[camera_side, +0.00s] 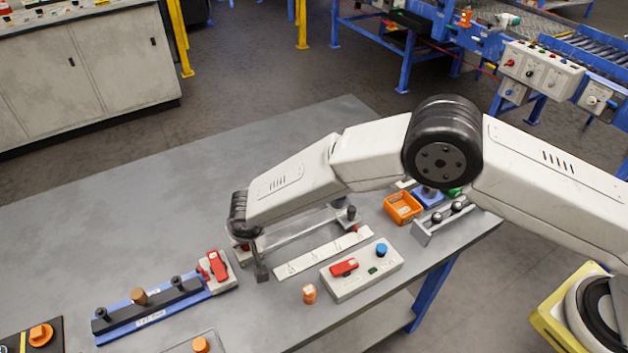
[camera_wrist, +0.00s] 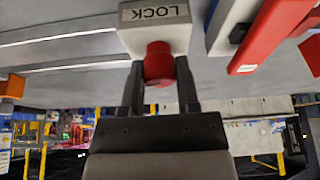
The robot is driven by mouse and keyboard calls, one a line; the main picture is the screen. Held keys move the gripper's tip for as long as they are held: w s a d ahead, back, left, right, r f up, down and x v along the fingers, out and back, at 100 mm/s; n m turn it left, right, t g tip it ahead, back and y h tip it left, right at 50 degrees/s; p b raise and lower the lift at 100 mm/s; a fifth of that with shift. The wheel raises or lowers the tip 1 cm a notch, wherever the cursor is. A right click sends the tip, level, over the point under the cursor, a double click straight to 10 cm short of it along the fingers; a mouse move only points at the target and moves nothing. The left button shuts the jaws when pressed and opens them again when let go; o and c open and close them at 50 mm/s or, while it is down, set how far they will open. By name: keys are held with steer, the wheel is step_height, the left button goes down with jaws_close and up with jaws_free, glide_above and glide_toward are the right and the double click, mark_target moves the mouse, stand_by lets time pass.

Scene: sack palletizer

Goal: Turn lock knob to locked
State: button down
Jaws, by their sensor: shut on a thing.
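The red lock knob (camera_wrist: 158,62) sticks out of a pale block (camera_wrist: 155,15) marked LOCK, in the wrist view. The two dark fingers of my gripper (camera_wrist: 160,88) stand on either side of the knob and are shut on it. No pointer shows on the knob, so I cannot tell which way it is turned. In the side view my gripper (camera_side: 261,268) points down at the near left end of a frame with pale rails (camera_side: 300,233). The knob is mostly hidden behind my gripper there.
A blue fixture (camera_side: 150,318) with a red clamp (camera_side: 216,265) lies to the left of my gripper. A control box (camera_side: 362,272) and a small orange cap (camera_side: 309,294) are to the right. An orange bin (camera_side: 402,208) stands farther right. The back left table (camera_side: 150,180) is clear.

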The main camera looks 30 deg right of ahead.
steer(key=shift+m, duration=0.5)
steer(key=shift+c, duration=1.6)
jaws_free()
steer(key=v, duration=0.7)
steer(key=shift+r, duration=0.4)
steer(key=shift+s+a, duration=0.1)
steer(key=shift+s, duration=0.05)
